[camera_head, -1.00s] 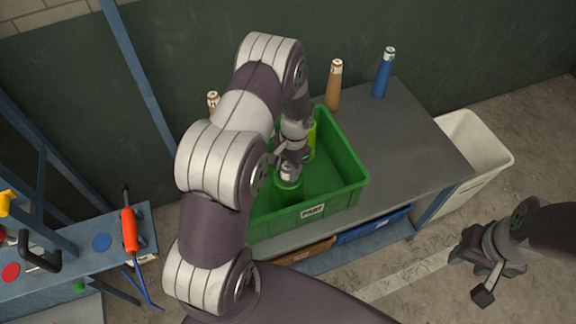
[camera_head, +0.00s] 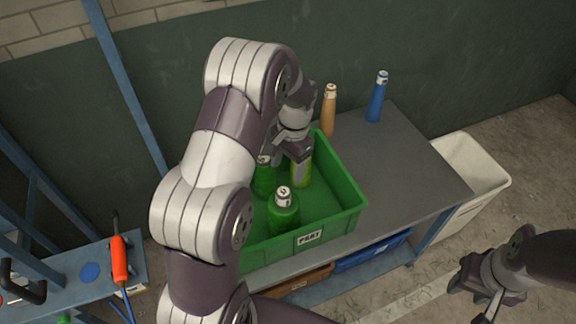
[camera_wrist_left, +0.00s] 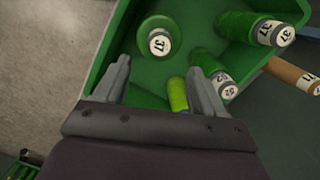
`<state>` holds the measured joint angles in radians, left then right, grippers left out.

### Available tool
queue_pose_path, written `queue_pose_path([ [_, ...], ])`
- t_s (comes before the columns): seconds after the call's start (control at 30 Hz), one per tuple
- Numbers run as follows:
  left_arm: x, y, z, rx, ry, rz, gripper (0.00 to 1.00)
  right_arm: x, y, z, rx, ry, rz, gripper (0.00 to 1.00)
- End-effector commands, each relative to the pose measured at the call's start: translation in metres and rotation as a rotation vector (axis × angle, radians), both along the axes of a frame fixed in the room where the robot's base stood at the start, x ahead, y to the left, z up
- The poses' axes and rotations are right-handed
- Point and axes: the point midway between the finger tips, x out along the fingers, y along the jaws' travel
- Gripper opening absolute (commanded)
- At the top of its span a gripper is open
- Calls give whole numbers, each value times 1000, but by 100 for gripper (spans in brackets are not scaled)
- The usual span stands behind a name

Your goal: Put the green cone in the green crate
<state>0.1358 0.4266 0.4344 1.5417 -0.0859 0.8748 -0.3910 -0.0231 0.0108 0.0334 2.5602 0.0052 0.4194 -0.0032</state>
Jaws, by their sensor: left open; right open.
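The green crate (camera_head: 345,222) stands on the grey table with several green cones in it. One green cone (camera_head: 284,212) with a white cap stands upright near its front; another (camera_head: 264,180) is behind it. A lighter yellow-green one (camera_head: 302,172) is partly hidden under my gripper. My left gripper (camera_head: 286,150) is open above the back of the crate, its fingertips partly hidden. In the left wrist view its open fingers (camera_wrist_left: 158,68) hold nothing, and a green cone capped 37 (camera_wrist_left: 158,36) stands beyond them. My right gripper (camera_head: 478,292) is open, right of the table.
An orange cone (camera_head: 329,112) and a blue cone (camera_head: 377,98) stand on the table (camera_head: 410,160) behind the crate. A white bin (camera_head: 470,170) is at the right. Blue (camera_head: 370,252) and brown (camera_head: 300,284) crates sit below. An orange-handled tool (camera_head: 120,262) is at left.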

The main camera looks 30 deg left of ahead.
Motion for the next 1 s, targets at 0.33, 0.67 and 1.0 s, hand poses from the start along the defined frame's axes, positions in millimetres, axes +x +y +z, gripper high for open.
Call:
queue_pose_path([
  [0.33, -66, -46, 47, -15, -145, 138, 70, 0, 0, -3, 0, 0, 0, 43],
  [0.67, -148, -72, 52, -50, -269, 293, 70, 0, 0, -3, 0, 0, 0, 43],
  [1.0, -148, -72, 52, -49, -266, 292, 70, 0, 0, -3, 0, 0, 0, 43],
])
